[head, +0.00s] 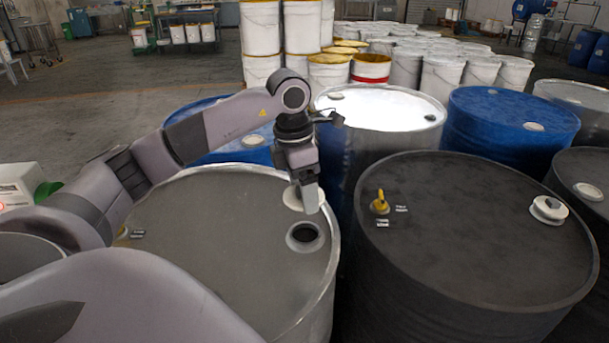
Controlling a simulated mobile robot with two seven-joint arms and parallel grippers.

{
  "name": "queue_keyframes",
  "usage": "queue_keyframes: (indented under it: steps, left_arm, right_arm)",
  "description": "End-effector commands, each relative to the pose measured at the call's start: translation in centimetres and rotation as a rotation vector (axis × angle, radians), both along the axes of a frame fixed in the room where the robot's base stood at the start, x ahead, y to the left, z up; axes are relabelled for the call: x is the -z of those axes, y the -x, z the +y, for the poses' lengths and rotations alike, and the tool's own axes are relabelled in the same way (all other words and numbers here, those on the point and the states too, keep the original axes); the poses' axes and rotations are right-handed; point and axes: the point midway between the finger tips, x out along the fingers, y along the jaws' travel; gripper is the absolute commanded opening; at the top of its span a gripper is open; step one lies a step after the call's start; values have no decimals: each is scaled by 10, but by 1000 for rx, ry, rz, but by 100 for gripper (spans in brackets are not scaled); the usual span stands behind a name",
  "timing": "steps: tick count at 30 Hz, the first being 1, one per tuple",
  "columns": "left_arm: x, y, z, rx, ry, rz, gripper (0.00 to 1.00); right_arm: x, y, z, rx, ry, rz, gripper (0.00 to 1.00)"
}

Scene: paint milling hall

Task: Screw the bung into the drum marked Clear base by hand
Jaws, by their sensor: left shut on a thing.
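A grey-topped drum (215,260) stands at the front left with a dark, open bung hole (304,237) near its right rim. My left gripper (310,203) points down just behind this hole. It is shut on a white round bung (292,197), partly hidden behind the fingers. The bung is beside the hole in the picture; whether it touches the lid I cannot tell. The small labels on the lids are too small to read, so I cannot confirm which drum is marked Clear base. My right gripper is not in view.
A black drum (470,250) with a yellow fitting (380,203) and a white cap (548,210) stands close on the right. Blue drums (510,118) and a white-topped drum (385,105) stand behind. Stacked white pails (262,30) are farther back. Open floor lies at the back left.

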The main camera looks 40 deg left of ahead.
Motion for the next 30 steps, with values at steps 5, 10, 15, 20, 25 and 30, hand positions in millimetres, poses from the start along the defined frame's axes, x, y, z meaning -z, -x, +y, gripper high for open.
queue_keyframes:
  steps: [5, 10, 15, 20, 25, 30]
  left_arm:
    - [5, 0, 1, -6, -1, -1, 55]
    - [16, 0, 1, -5, -1, -1, 55]
    - [33, 0, 1, -5, -2, 0, 55]
    - [48, 0, 1, -5, -1, -1, 55]
    - [56, 0, 1, -5, -1, -2, 55]
    - [55, 0, 1, -5, -1, -2, 55]
  right_arm:
    - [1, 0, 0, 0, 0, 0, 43]
    - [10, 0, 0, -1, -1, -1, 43]
    - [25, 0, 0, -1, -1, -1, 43]
    - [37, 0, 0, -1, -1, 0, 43]
    - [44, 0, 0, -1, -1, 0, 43]
    - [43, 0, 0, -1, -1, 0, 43]
